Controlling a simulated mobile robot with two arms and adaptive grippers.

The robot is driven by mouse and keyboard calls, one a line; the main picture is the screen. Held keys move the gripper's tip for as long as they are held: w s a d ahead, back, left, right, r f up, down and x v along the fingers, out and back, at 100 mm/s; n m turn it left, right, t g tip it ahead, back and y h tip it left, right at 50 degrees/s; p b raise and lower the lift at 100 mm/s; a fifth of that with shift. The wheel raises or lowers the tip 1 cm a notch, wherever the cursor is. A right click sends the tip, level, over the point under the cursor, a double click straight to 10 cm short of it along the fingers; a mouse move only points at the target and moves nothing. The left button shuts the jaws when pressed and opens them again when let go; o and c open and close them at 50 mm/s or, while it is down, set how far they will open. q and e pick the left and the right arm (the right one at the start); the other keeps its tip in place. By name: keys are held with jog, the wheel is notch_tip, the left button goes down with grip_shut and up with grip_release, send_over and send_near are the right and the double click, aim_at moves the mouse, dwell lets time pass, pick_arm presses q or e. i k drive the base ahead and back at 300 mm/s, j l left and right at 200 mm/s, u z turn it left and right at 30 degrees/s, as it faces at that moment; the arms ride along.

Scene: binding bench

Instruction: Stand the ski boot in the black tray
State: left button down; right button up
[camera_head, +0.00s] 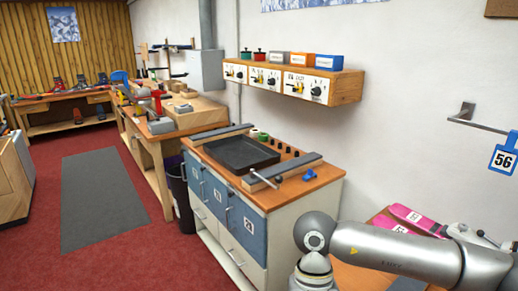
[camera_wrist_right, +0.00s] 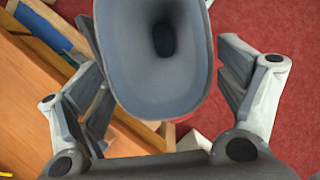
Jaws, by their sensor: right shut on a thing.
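The black tray (camera_head: 240,153) lies on the orange-brown top of a blue-doored cabinet in the head view, between two grey rails, and looks empty. The grey ski boot (camera_wrist_right: 150,82) fills the middle of the right wrist view, its open cuff facing the camera with a dark hollow inside. My right gripper (camera_wrist_right: 165,62) is shut on the boot, one finger on each side of it. The boot's lower part is mostly hidden. My right arm crosses the lower right of the head view, but its gripper is not seen there. My left gripper is not in view.
Small round items stand behind the tray, and a blue clamp handle (camera_head: 308,175) is at its right. A wall shelf (camera_head: 300,88) with boxes and dials hangs above. A bench with pink items (camera_head: 410,217) is at right. The grey floor mat (camera_head: 100,195) is clear.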

aim_at(244, 155)
jog(key=i+j, duration=0.25)
jog(key=i+j+z, duration=0.1)
jog(key=i+j, duration=0.2)
jog(key=j, duration=0.15)
jog(key=i+j+z, duration=0.1)
jog(key=i+j, duration=0.4)
jog(key=j, duration=0.25)
jog(key=i+j+z, duration=0.1)
jog(key=i+j, duration=0.15)
jog(key=j, duration=0.15)
jog(key=i+j, duration=0.25)
jog(key=j, duration=0.15)
jog(key=i+j+z, duration=0.1)
jog(key=j, duration=0.3)
jog(key=i+j, duration=0.35)
jog(key=j+z, duration=0.05)
